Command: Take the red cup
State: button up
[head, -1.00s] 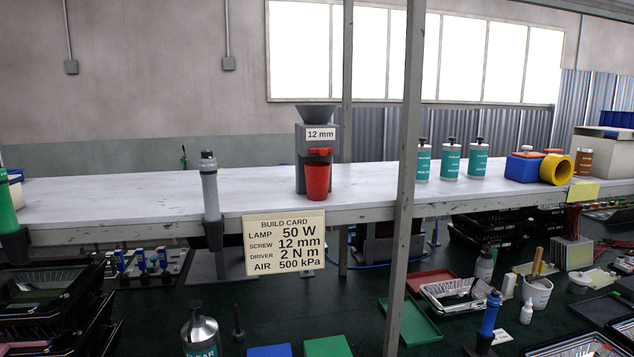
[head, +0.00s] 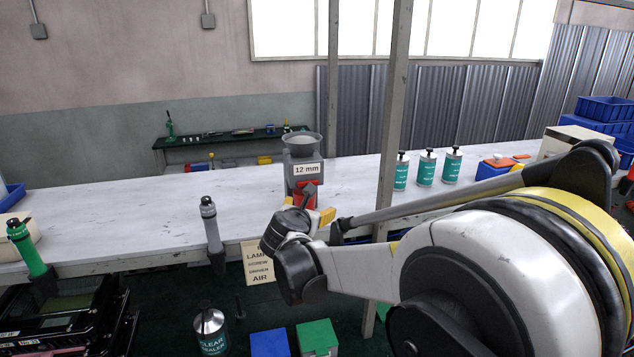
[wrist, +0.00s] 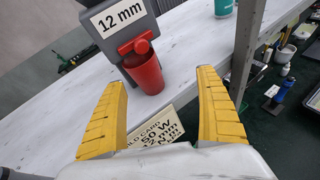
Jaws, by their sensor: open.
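The red cup (wrist: 144,76) stands upright on the white bench under the red spout (wrist: 136,46) of a grey dispenser (head: 303,148) labelled "12 mm". In the wrist view it lies ahead of my gripper (wrist: 162,80), between the lines of the two yellow fingers and nearer the left one. The fingers are wide apart with nothing between them. In the head view my gripper (head: 308,208) is in front of the cup (head: 313,193) and hides part of it.
A grey post (head: 394,110) rises at the bench's front edge, right of the dispenser. Several teal-labelled bottles (head: 427,168) stand to the right.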

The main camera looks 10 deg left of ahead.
aim_at(302, 199)
jog(key=w+a, duration=0.1)
jog(key=w+a+f+n+p, duration=0.1)
jog(key=w, duration=0.1)
jog(key=w+a+n, duration=0.1)
jog(key=w, duration=0.1)
jog(key=shift+w+a+f+t+y, duration=0.2)
jog(key=shift+a+t+y, duration=0.1)
jog(key=shift+a, duration=0.1)
jog(key=p+x, duration=0.2)
jog(key=x, duration=0.3)
jog(key=shift+w+d+f, duration=0.15)
jog(key=shift+w, duration=0.15)
jog(key=shift+s, duration=0.15)
jog(key=shift+c, duration=0.9)
jog(key=c, duration=1)
